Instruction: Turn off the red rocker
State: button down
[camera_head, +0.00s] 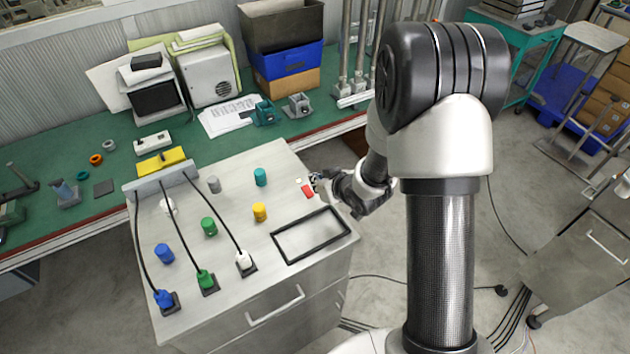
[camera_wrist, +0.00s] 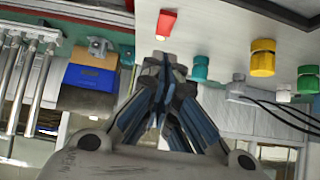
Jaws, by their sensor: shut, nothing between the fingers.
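The red rocker (camera_head: 307,190) is a small red piece near the right edge of the light grey cabinet top. In the wrist view the red rocker (camera_wrist: 167,23) shows at the top centre, just beyond the fingertips. My gripper (camera_head: 316,180) is beside it, at its right, with the fingers shut and empty. In the wrist view my gripper (camera_wrist: 164,62) points toward the rocker with its fingertips together. A small gap seems to separate the tips from the rocker; contact cannot be told for sure. Which way the rocker is tilted is too small to tell.
The cabinet top (camera_head: 240,180) also holds a teal cylinder (camera_head: 260,177), a yellow cylinder (camera_head: 260,211), a black rectangular frame (camera_head: 290,258) and cabled plugs, including a white plug (camera_head: 243,260). A green workbench (camera_head: 60,230) with tools stands behind.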

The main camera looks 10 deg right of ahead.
jog(key=p+v, duration=0.1)
jog(key=v, duration=0.5)
jog(key=shift+s+a+f, duration=0.1)
jog(key=shift+a, duration=0.05)
jog(key=b, duration=0.3)
send_over(309, 192)
jog(key=s, duration=0.1)
jog(key=shift+t, duration=0.4)
notch_tip(309, 192, down, 5)
jog(key=shift+r, duration=0.1)
jog(key=f, duration=0.1)
jog(key=w+f+b, duration=0.1)
jog(key=shift+f, duration=0.35)
jog(key=shift+w+f+b, duration=0.1)
jog(key=shift+f+b, duration=0.2)
jog(key=shift+f, duration=0.5)
